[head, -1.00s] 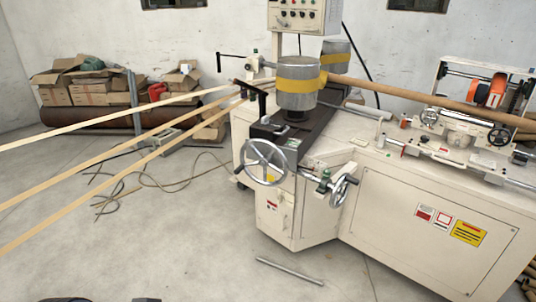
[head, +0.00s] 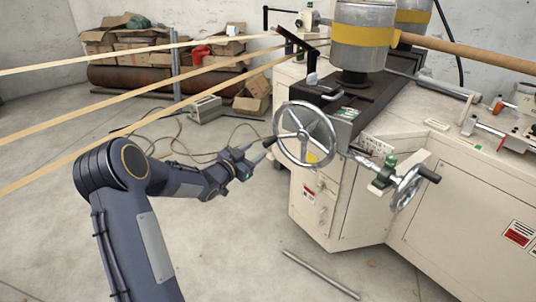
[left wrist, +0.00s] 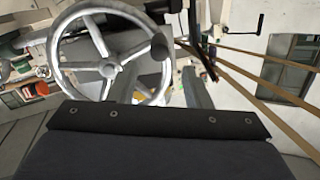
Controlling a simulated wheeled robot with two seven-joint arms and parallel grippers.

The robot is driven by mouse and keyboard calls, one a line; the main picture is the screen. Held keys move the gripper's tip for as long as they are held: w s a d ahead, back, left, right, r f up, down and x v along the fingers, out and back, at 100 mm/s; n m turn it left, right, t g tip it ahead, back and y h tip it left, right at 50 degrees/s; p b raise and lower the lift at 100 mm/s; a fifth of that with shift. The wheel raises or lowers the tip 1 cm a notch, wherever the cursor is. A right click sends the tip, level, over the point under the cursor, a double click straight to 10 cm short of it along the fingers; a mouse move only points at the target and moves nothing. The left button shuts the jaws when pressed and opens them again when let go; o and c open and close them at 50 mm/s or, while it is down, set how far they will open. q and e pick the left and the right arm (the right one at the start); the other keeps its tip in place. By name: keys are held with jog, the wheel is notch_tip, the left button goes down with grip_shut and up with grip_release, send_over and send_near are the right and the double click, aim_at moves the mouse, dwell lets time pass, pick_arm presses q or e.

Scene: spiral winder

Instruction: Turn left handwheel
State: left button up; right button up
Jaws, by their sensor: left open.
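The left handwheel (head: 304,135) is a large silver wheel with spokes and a dark knob (head: 269,142), mounted on the front left corner of the cream winder. My left gripper (head: 264,150) is open at the wheel's left side, with its fingertips close to the knob. In the left wrist view the wheel (left wrist: 113,58) fills the upper left and its dark knob (left wrist: 159,46) shows above the gap between the two grey fingers (left wrist: 161,88). I cannot tell whether a finger touches the knob. My right gripper is not in view.
A smaller handwheel (head: 407,188) with a dark handle sits to the right. Long pale strips (head: 130,98) run above my left arm into the machine. A loose metal rod (head: 320,275) and cables lie on the floor. Cardboard boxes (head: 125,45) stand at the back.

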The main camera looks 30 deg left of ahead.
aim_at(265, 144)
pick_arm(q)
jog(key=w, duration=0.5)
jog(key=w+d, duration=0.1)
jog(key=w, duration=0.1)
jog(key=shift+w+f, duration=0.15)
jog(key=shift+w, duration=0.2)
grip_shut()
